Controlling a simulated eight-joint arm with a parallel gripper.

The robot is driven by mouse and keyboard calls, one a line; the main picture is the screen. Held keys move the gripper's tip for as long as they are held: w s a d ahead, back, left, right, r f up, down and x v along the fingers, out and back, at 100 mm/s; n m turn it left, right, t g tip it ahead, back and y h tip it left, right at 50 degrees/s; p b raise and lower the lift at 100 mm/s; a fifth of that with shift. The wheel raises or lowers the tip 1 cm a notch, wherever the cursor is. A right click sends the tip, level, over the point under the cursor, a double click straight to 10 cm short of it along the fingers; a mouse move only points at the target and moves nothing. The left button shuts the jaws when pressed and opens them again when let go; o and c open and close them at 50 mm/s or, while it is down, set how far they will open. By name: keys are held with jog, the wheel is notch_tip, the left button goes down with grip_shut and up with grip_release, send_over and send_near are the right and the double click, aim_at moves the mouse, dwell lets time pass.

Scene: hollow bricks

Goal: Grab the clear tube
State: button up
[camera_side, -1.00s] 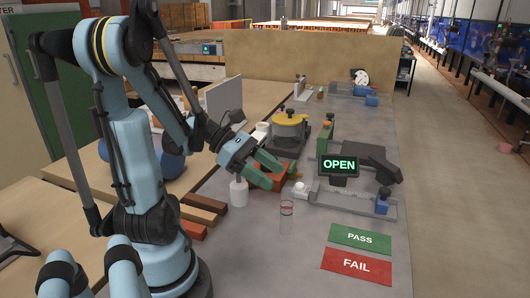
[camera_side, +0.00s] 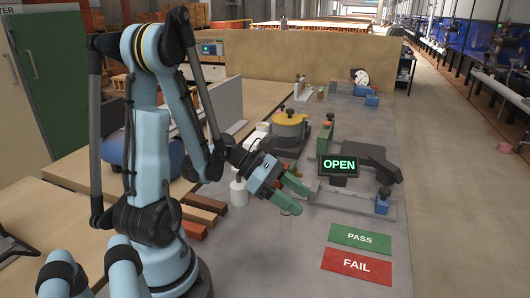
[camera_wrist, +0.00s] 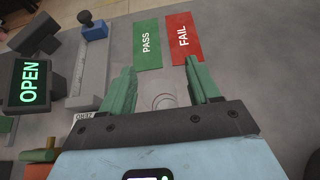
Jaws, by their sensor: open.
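My gripper (camera_side: 303,201) is open, with its two green fingers spread and angled down over the grey bench. In the wrist view my gripper (camera_wrist: 160,72) frames the clear tube (camera_wrist: 163,99), which shows as faint circular outlines and a thin red ring between the fingers. The tube is not visibly gripped. In the side view the tube is very faint, just below the fingers, and its upper part is hard to make out.
The green PASS mat (camera_side: 360,238) and red FAIL mat (camera_side: 357,265) lie right of the tube. The OPEN display (camera_side: 339,165) and a fixture with a blue block (camera_side: 382,204) stand behind.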

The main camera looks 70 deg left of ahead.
grip_shut()
dwell(0.3)
jog(key=shift+r, duration=0.2)
